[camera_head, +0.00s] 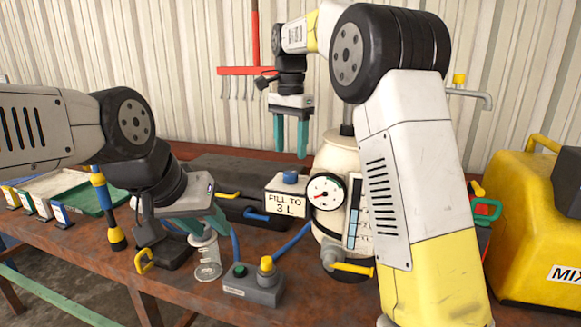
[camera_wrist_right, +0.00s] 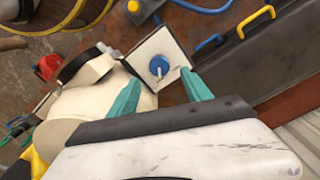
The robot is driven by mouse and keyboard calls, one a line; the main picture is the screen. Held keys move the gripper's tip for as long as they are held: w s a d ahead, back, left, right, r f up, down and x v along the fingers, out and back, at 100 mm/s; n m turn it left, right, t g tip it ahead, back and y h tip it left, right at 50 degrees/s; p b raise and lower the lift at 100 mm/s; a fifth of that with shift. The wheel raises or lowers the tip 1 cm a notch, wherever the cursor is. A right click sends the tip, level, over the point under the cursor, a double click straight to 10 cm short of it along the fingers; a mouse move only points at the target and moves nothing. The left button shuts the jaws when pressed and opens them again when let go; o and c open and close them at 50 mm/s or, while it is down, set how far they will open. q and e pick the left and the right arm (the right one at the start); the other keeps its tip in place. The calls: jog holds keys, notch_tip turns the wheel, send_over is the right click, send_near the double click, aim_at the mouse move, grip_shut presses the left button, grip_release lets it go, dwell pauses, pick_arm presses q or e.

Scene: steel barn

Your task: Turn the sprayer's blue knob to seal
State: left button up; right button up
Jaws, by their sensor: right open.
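The sprayer is a cream tank (camera_head: 335,158) with a round gauge (camera_head: 325,192) and a white "FILL TO 3 L" box (camera_head: 288,203) at its left. The blue knob (camera_head: 290,177) sits on top of this box. In the right wrist view the round blue knob (camera_wrist_right: 159,65) has a pale line on it. My right gripper (camera_head: 290,153) points down above the knob, open and empty, its fingertips apart on either side in the wrist view (camera_wrist_right: 161,88). My left gripper (camera_head: 198,222) is low at the left by a clear cylinder (camera_head: 208,262); its grip on that is unclear.
A grey box with a green button and a yellow knob (camera_head: 252,285) stands at the front. Green and pale trays (camera_head: 98,197) lie at the left. A yellow machine (camera_head: 530,225) fills the right. My right arm hides part of the tank.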

aim_at(290, 172)
notch_tip(290, 172, down, 7)
jog(key=shift+f, duration=0.1)
jog(key=shift+c, duration=0.4)
grip_shut()
jog(key=n, duration=1.3)
jog(key=shift+n, duration=0.4)
dwell(0.5)
